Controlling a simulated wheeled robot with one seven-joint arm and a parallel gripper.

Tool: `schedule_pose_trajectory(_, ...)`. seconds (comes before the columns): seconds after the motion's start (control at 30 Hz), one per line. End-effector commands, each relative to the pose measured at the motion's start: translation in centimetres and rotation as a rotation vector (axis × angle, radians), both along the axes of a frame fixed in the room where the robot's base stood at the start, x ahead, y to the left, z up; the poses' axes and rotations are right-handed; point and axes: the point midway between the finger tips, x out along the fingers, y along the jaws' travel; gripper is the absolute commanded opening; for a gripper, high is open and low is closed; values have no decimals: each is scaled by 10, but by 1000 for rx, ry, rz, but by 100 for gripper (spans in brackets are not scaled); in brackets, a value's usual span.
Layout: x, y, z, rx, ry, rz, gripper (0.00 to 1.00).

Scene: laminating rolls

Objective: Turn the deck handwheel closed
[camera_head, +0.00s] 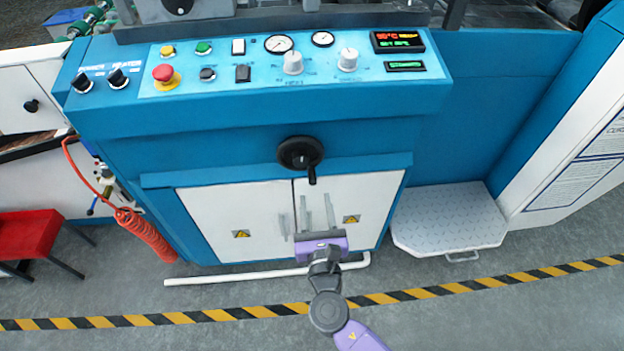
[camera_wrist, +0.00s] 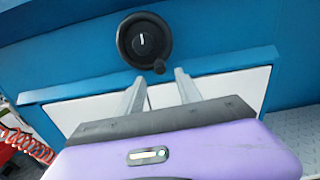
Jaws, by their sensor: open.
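The deck handwheel (camera_head: 300,153) is a black round wheel on the blue front of the machine, above the white cabinet doors. Its crank handle (camera_head: 311,176) points down and slightly right in the head view. In the wrist view the handwheel (camera_wrist: 144,40) is at the upper middle, with its handle knob (camera_wrist: 159,67) at the lower right of the rim. My gripper (camera_head: 317,211) is open and empty. Its two grey fingers point toward the machine, below the wheel and apart from it. In the wrist view my gripper (camera_wrist: 158,90) has its fingertips just under the wheel.
A blue control panel (camera_head: 215,65) with knobs and gauges lies above the wheel. White cabinet doors (camera_head: 235,215) are behind my gripper. A white pipe (camera_head: 235,277) runs along the floor. A metal step (camera_head: 447,222) stands right; a red stool (camera_head: 27,236) and coiled hose (camera_head: 145,235) are left.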

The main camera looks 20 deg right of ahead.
Motion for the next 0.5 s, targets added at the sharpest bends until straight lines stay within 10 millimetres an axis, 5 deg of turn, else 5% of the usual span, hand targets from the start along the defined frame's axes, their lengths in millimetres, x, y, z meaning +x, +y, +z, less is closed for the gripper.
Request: schedule_pose_trajectory(0.5,64,-21,-1,4,0,1,41)
